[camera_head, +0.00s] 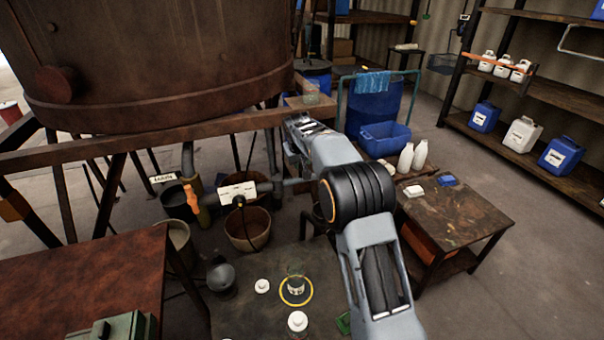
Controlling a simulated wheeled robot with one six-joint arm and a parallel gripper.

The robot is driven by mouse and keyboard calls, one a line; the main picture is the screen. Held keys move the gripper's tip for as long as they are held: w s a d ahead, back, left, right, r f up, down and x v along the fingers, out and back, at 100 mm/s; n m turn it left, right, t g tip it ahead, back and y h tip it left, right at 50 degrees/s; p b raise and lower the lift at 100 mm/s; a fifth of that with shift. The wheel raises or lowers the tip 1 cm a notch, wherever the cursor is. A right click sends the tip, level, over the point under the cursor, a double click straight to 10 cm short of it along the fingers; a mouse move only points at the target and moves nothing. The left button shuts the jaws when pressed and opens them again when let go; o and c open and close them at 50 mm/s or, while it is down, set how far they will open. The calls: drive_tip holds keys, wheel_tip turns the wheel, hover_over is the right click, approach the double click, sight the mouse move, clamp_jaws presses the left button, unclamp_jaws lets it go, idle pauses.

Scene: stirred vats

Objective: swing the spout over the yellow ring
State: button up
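The yellow ring (296,304) lies flat on the dark low surface at the lower middle, with a small glass vessel (296,281) standing in it. A dark horizontal pipe (272,186) runs right from an orange valve handle (193,198) and a white-labelled box (237,191). It passes behind my arm, so I cannot see clearly where the spout ends. My arm rises from the lower right, and its far end, my gripper (302,126), is by the vat's support beam, above and well behind the ring. Its fingers are too small and unclear to judge.
The large rusty vat (160,50) fills the upper left. White lidded jars (298,321) stand beside the ring. A brown bucket (247,228) sits below the pipe. A rusty table (80,280) is at left, a worktable (455,215) at right. Floor shows at far right.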

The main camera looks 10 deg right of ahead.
sight(302, 169)
drive_tip(key=x, duration=0.9)
drive_tip(key=shift+p, duration=0.35)
drive_tip(key=shift+r, duration=0.1)
clamp_jaws()
